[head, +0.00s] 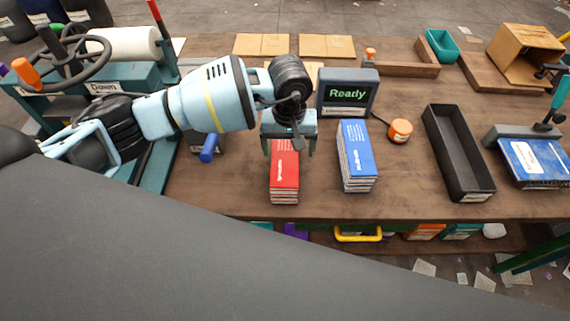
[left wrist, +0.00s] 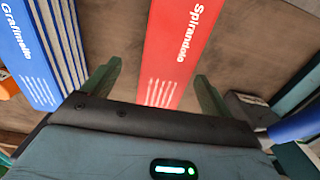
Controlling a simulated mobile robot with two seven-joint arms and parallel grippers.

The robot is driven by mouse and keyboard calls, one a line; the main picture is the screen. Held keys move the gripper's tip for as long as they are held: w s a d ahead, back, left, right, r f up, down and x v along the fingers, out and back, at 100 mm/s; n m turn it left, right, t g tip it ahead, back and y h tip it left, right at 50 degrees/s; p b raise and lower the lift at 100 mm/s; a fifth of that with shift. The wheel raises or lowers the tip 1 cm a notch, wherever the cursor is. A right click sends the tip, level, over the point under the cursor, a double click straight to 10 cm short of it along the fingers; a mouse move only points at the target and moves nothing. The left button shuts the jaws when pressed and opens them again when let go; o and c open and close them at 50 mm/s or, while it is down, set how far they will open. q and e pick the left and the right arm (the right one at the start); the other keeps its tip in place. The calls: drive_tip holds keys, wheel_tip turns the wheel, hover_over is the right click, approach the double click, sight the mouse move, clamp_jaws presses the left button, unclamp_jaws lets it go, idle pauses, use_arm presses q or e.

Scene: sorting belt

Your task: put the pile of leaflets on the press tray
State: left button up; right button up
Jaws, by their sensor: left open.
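A red pile of leaflets (head: 285,182) stands on the brown bench, and its red top shows in the left wrist view (left wrist: 180,45). A blue pile of leaflets (head: 357,165) stands to its right. My left gripper (head: 290,148) is open over the far end of the red pile. In the left wrist view its fingers (left wrist: 155,88) are apart, one on each side of the red pile, with nothing gripped. The teal press with a handwheel and "Down" label (head: 104,87) is at the left; my arm hides much of it, and I cannot make out its tray clearly.
A "Ready" display (head: 347,94) stands behind the piles, with an orange button (head: 400,130) to its right. A long black tray (head: 458,160) and a blue booklet under a clamp (head: 535,160) are further right. A blue handle (head: 209,148) sticks out left of the red pile.

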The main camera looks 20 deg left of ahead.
sight(284, 164)
use_arm(q)
wheel_tip(284, 164, down, 2)
drive_tip(key=shift+f, duration=0.1)
drive_tip(key=shift+s+a+f+p, duration=0.15)
drive_tip(key=shift+f+p, duration=0.05)
drive_tip(key=shift+f, duration=1.1)
drive_tip(key=shift+s+a+f+p, duration=0.15)
drive_tip(key=shift+f+p, duration=0.05)
drive_tip(key=shift+f, duration=1.1)
drive_tip(key=shift+c, duration=0.3)
drive_tip(key=shift+r, duration=0.1)
drive_tip(key=c, duration=1.5)
drive_tip(key=shift+w+r, duration=0.1)
drive_tip(key=shift+r, duration=0.2)
drive_tip(key=r, duration=0.1)
drive_tip(key=s+r, duration=0.1)
drive_tip(key=r, duration=0.1)
drive_tip(key=s+r, duration=0.1)
drive_tip(key=s, duration=1.4)
drive_tip(key=shift+a+r, duration=0.15)
drive_tip(key=shift+a, duration=0.3)
